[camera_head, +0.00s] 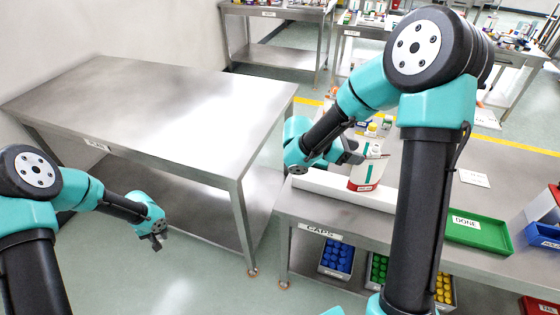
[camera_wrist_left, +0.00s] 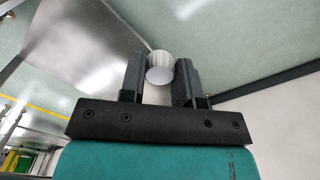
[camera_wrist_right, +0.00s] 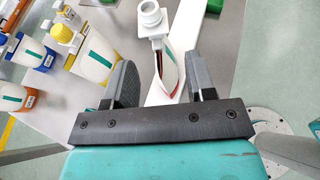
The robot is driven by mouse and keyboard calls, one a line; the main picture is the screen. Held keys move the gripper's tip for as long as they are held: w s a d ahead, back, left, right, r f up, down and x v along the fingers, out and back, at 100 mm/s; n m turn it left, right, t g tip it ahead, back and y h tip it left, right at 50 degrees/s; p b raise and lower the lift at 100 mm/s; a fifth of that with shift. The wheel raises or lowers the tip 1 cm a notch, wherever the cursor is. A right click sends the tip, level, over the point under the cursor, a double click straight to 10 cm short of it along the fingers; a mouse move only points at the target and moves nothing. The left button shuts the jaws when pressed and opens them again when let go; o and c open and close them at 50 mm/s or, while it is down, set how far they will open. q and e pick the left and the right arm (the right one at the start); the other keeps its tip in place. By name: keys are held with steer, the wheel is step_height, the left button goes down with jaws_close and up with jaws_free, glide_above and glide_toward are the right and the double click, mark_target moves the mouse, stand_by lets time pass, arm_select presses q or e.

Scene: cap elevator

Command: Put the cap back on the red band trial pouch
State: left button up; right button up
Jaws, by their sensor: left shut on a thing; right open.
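The red band pouch (camera_head: 364,174) stands upright at the white rail on the right-hand table. In the right wrist view its white spout (camera_wrist_right: 152,22) shows a bare open top, and the pouch body (camera_wrist_right: 170,68) is seen edge-on. My right gripper (camera_head: 350,157) is open beside the pouch; in its wrist view the pouch lies between the lines of the two fingers, with no finger clearly touching it. My left gripper (camera_head: 157,242) is low at the left, over the floor in the picture, shut on a white ribbed cap (camera_wrist_left: 160,66) at its fingertips.
Pouches with blue (camera_wrist_right: 36,52), yellow (camera_wrist_right: 90,60) and orange (camera_wrist_right: 14,97) bands stand near the red one. A green DONE tray (camera_head: 476,231) lies to the right. Bins of blue (camera_head: 338,255), green and yellow caps sit on the lower shelf. The left table (camera_head: 170,105) is bare.

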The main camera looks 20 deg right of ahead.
mark_target(368, 155)
steer(key=shift+d, duration=0.15)
steer(key=shift+x, duration=2.6)
steer(key=shift+w+f, duration=0.1)
steer(key=shift+c, duration=0.3)
jaws_close()
